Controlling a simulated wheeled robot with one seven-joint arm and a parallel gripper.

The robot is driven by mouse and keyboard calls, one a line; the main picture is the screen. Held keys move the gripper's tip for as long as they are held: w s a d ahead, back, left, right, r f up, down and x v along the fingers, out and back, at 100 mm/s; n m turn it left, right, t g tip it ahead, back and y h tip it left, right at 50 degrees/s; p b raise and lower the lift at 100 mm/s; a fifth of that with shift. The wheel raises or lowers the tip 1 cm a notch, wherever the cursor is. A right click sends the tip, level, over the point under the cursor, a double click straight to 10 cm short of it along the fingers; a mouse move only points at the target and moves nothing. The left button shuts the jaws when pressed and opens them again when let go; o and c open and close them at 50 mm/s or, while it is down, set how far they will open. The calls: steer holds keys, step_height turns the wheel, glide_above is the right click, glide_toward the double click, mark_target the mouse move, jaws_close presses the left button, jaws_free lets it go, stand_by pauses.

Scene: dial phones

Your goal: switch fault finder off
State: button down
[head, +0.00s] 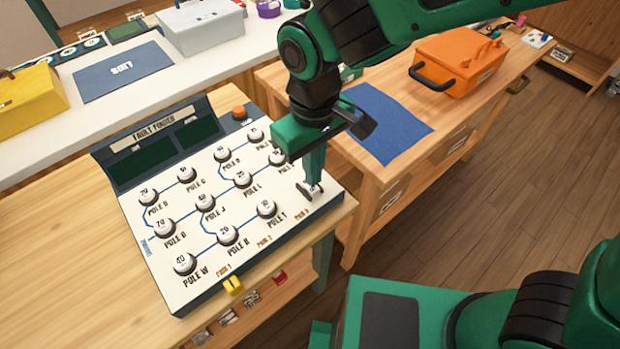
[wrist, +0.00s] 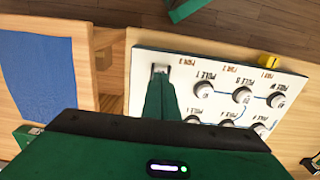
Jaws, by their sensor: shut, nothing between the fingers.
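The fault finder (head: 288,217) is a white sloped panel with several round white dials and a dark upright back with two dark green displays. It also shows in the wrist view (wrist: 217,62). A yellow switch-like piece (head: 233,285) sits at its front edge and shows in the wrist view (wrist: 269,60). My gripper (head: 311,192) is shut and empty, pointing down at the panel's right side near the PAIR 3 label. In the wrist view its tips (wrist: 160,70) are near that corner; contact is unclear.
The fault finder stands on a wooden table (head: 60,250). To the right, another bench holds a blue cloth (head: 395,125) and an orange toolbox (head: 458,62). A white counter behind holds a yellow box (head: 28,105), a blue mat (head: 122,72) and a light grey box (head: 200,27).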

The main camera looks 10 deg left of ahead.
step_height(320, 180, up, 5)
steer(key=shift+f, duration=0.1)
stand_by(0.6)
stand_by(0.3)
steer(key=w+d+r+m, duration=0.1)
steer(key=w+d+m, duration=0.3)
steer(key=d, duration=1)
steer(key=w+d+r+m, duration=0.2)
steer(key=w+d+m, duration=0.15)
steer(key=d, duration=1.05)
steer(key=s+d+f+m, duration=0.1)
steer(key=s+d+m, duration=0.3)
steer(key=s+d, duration=0.3)
steer(key=s+d+f+m, duration=0.1)
steer(key=s+d+m, duration=0.4)
steer(key=d, duration=0.7)
steer(key=shift+s, duration=1.25)
